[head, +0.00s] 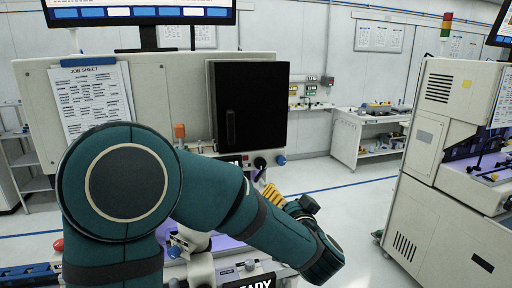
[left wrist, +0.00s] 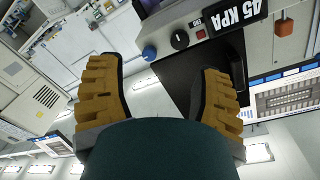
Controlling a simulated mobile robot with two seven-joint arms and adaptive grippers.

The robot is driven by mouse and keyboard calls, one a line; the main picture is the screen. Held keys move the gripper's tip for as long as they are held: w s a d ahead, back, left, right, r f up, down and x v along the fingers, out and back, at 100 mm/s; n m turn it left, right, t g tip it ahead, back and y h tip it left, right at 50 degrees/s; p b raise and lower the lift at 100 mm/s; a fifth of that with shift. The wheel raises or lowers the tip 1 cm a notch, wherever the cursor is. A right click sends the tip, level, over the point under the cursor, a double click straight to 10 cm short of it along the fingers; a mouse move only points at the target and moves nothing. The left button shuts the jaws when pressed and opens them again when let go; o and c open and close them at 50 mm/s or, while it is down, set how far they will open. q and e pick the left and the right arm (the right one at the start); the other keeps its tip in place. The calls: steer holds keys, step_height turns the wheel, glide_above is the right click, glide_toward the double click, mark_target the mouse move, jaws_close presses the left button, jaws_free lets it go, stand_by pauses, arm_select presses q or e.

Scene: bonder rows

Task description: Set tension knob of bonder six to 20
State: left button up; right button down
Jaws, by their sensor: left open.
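A bonder (head: 160,85) with a job sheet and a dark door stands in front of me; its number cannot be read. Below the door, a black knob (head: 260,163) and a blue knob (head: 281,160) sit on its front. The left wrist view also shows the black knob (left wrist: 180,40), with a pale mark, and the blue knob (left wrist: 149,53). I cannot read which one is tension or its setting. My left gripper (head: 262,186) is open and empty, just below these knobs in the head view. Its yellow fingers frame a gap (left wrist: 160,72) with the knobs beyond. My right gripper is not in view.
A "45 KPA" display (left wrist: 236,17) and an orange block (left wrist: 285,28) are beside the knobs. Another bonder (head: 415,215) stands at the right. A white bench (head: 348,140) is at the back. Open floor (head: 345,205) lies between the machines. My left arm hides much of the lower front.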

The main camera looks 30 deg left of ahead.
mark_target(261, 165)
arm_select(q)
steer(key=shift+g+y, duration=0.3)
steer(key=shift+y, duration=0.3)
steer(key=r+x, duration=0.1)
steer(key=x, duration=0.3)
steer(key=r+p+x, duration=0.1)
steer(key=x, duration=0.4)
steer(key=s+a+r+x, duration=0.1)
steer(key=x, duration=0.4)
steer(key=shift+d, duration=0.1)
jaws_close()
steer(key=shift+s, duration=0.1)
